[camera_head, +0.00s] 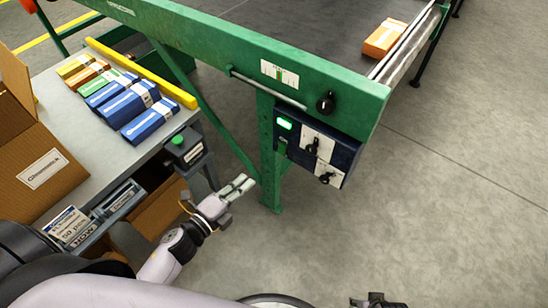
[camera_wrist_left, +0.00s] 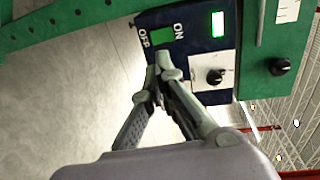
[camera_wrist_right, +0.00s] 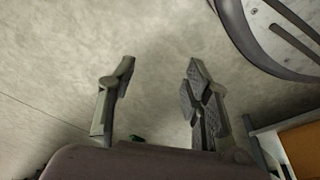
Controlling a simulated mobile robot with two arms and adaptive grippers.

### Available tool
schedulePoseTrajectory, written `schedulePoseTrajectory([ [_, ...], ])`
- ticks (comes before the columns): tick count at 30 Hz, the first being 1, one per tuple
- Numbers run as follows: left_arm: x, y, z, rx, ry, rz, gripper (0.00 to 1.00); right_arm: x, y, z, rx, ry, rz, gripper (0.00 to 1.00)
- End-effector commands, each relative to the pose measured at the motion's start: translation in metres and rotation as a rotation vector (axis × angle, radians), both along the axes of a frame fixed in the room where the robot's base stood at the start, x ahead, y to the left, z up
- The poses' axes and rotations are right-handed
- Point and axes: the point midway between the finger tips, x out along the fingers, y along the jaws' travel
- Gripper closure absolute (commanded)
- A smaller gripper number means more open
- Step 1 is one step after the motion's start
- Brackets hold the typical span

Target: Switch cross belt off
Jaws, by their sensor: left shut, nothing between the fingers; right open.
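A dark blue control box (camera_head: 345,158) hangs under the green belt frame. It carries a lit green lamp (camera_head: 284,124) and black knobs on white plates. In the left wrist view a green switch (camera_wrist_left: 159,35) shows between the words ON and OFF, with the lit lamp (camera_wrist_left: 218,24) and a black knob (camera_wrist_left: 214,76) beside it. My left gripper (camera_head: 243,184) is shut and empty, left of and below the box in the head view. In the left wrist view its fingertips (camera_wrist_left: 158,68) overlap the switch's lower edge; I cannot tell whether they touch. My right gripper (camera_wrist_right: 160,85) is open and empty above the floor.
A grey table (camera_head: 95,140) at the left holds blue, green, orange and yellow cartons, with a cardboard box (camera_head: 35,165) beside them. An orange carton (camera_head: 383,38) lies on the belt (camera_head: 320,25). The floor at right is clear.

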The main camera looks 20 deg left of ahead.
Motion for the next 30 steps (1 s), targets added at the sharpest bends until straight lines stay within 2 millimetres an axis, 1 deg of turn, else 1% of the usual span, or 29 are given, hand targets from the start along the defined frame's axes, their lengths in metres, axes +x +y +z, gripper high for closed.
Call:
schedulePoseTrajectory([
  [7,0.001,0.0,0.0,-0.001,0.002,0.001,1.0,0.0,0.0,0.0,0.0,0.0,0.0,0.55],
  [11,0.008,-0.002,-0.001,-0.003,0.001,0.002,1.0,0.0,0.0,0.0,0.0,0.0,0.0,0.55],
  [14,0.021,-0.007,-0.002,-0.002,-0.002,0.001,1.0,0.001,0.0,0.001,0.0,-0.002,0.0,0.55],
  [24,0.088,-0.031,-0.011,-0.004,0.0,0.002,1.0,0.004,0.001,0.007,0.0,-0.002,-0.001,0.55],
  [30,0.117,-0.043,-0.015,-0.004,0.002,0.003,1.0,0.009,0.002,0.019,0.003,-0.014,-0.002,0.55],
])
